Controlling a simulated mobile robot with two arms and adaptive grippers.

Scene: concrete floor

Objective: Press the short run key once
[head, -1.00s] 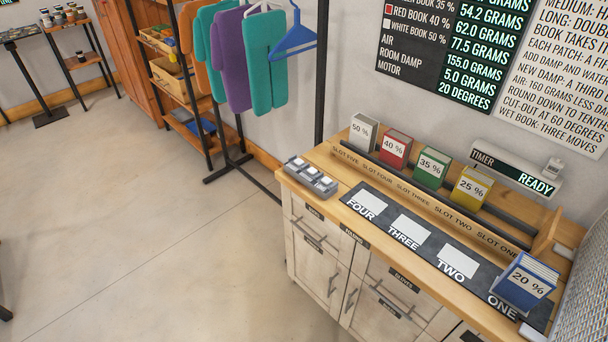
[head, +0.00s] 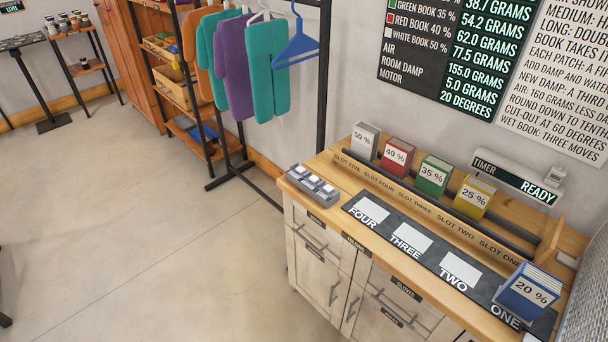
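A small grey key box (head: 313,184) with several pale keys in a row sits at the left end of the wooden cabinet top. The lettering on its keys is too small to read, so I cannot tell which one is the short run key. A timer display (head: 516,177) at the back right of the cabinet reads "TIMER READY". Neither of my grippers is in view.
White, red, green and yellow books stand in the slot rack (head: 430,205); a blue book (head: 528,291) stands at the right on the dark numbered strip (head: 385,225). A clothes rail (head: 324,80) stands behind the cabinet's left end. The floor (head: 150,240) at left is clear.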

